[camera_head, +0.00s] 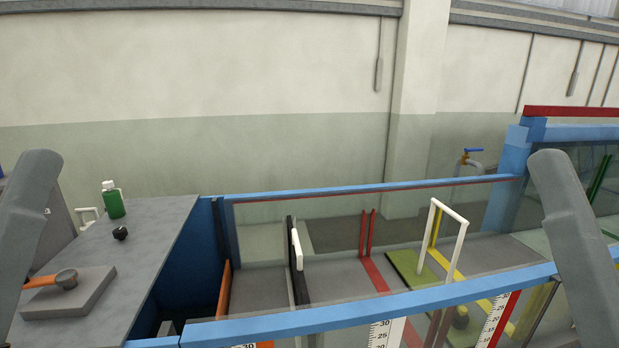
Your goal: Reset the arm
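Parts of my two grey arms stand at the left and right edges of the head view. The left arm part leans over the end of the grey worktop (150,228). The right arm part stands in front of the right part of the glass flume (347,188). Both run out of the picture at the bottom. No gripper fingers show on either side, so neither gripper can be judged, and nothing held is visible.
The worktop carries a green bottle (113,202), a small black knob (120,233) and a grey block (72,296) with an orange-handled tool (62,280). In the flume stand a white frame (447,212), red posts (367,233) and a green plate (408,268). Blue rails edge it.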

